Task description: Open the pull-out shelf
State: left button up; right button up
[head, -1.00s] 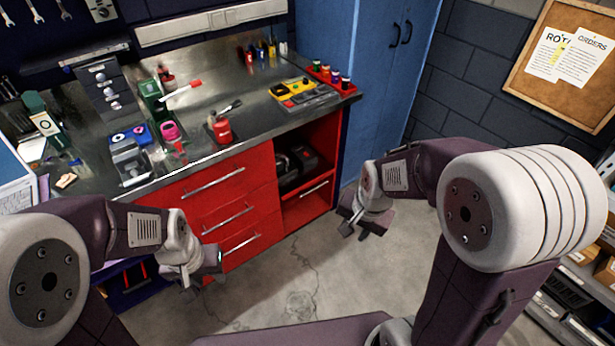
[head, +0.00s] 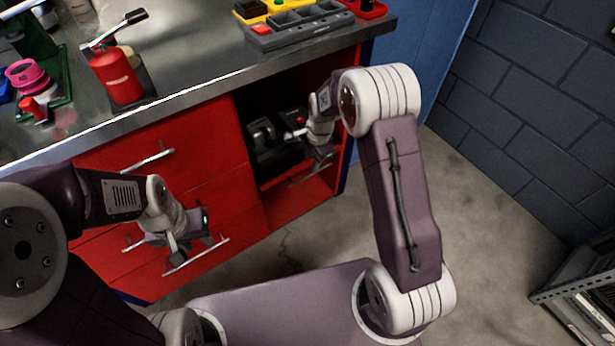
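The pull-out shelf (head: 298,207) is the red-fronted unit low in the open bay at the right end of the red cabinet. Its metal bar handle (head: 306,177) runs along the upper front. My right gripper (head: 324,160) is in front of the bay, right by the handle's right part. I cannot tell whether it touches the handle, nor whether its fingers are open or shut. A dark case (head: 268,145) sits in the bay behind it, partly hidden. My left gripper (head: 192,232) hangs in front of the drawers, with no object visible in it; its finger gap is unclear.
Red drawers (head: 200,145) with bar handles lie left of the bay. The metal worktop (head: 200,60) above carries a red bottle (head: 115,77) and a grey-yellow organiser (head: 300,22). A blue cabinet (head: 420,50) stands at right.

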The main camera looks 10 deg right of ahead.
aim_at(308, 175)
jog(key=f+b, duration=0.1)
jog(key=f, duration=0.2)
jog(key=w+f+b, duration=0.1)
jog(key=f+b, duration=0.1)
jog(key=f, duration=0.1)
jog(key=f+b, duration=0.1)
jog(key=f, duration=0.2)
jog(key=shift+w+a+f, duration=0.1)
jog(key=shift+w+a, duration=0.25)
grip_shut()
dwell(1.0)
